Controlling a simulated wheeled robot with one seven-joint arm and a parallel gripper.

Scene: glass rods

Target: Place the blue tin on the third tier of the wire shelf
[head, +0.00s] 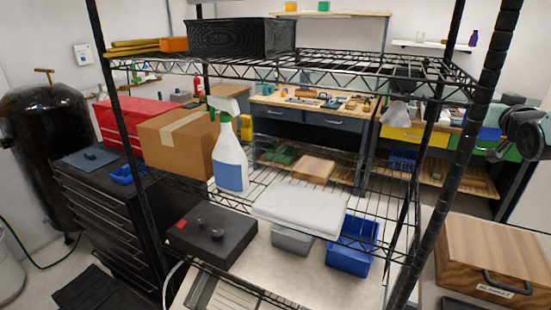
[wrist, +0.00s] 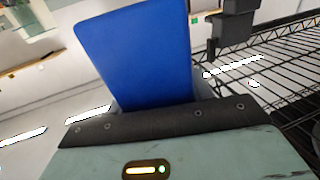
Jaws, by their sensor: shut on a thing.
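The blue tin (wrist: 137,55) fills the upper middle of the wrist view as a flat-faced, tilted block. My gripper (wrist: 155,97) is shut on it; the fingers are mostly hidden behind the dark edge of the hand. The black wire shelf (head: 300,66) stands across the head view, with an upper tier, a middle tier (head: 385,215) and a lower one partly in view. Wire shelf bars (wrist: 285,65) also show at the right of the wrist view, apart from the tin. Part of my arm (head: 525,130) shows at the right edge of the head view, outside the right post.
The upper tier holds a black box (head: 241,38) at left; its right part is largely clear. The middle tier carries a spray bottle (head: 230,165), a cardboard box (head: 178,140) and a white folded item (head: 300,207). The right front post (head: 465,150) is near my arm. A wooden case (head: 490,255) sits at lower right.

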